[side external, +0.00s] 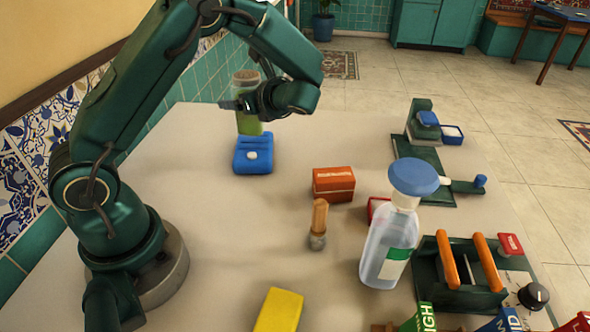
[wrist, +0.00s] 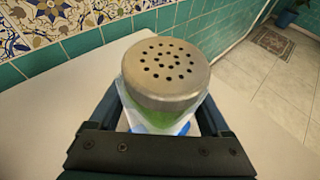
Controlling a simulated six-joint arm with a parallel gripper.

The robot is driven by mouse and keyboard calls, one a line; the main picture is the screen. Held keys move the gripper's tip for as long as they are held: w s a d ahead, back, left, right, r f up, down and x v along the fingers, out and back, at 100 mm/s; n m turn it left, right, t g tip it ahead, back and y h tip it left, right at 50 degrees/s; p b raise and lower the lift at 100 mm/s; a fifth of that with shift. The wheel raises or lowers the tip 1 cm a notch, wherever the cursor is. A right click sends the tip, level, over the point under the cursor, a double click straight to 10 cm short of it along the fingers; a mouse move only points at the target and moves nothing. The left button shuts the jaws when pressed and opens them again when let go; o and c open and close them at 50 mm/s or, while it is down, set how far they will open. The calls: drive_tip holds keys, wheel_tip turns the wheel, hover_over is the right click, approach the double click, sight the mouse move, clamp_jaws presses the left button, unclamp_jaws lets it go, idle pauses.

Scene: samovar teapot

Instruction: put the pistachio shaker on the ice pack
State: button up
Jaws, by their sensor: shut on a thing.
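The pistachio shaker (side external: 249,124) has a clear body with green contents and a metal lid. My gripper (side external: 250,103) is shut around its body and holds it upright. In the wrist view the pierced metal lid of the shaker (wrist: 165,72) fills the middle, between the fingers of my gripper (wrist: 160,112). The ice pack (side external: 253,162) is a blue block with a white round spot, lying flat on the table. The shaker's base is over the ice pack's back edge in the side view; I cannot tell whether they touch.
A red-orange box (side external: 333,185) and a wooden-handled brush (side external: 318,225) stand to the right on the table (side external: 210,235). A yellow block (side external: 279,310) lies in front.

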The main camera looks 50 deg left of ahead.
drive_tip(key=shift+f, duration=1.9)
drive_tip(key=shift+f, duration=0.1)
drive_tip(key=o, duration=1.4)
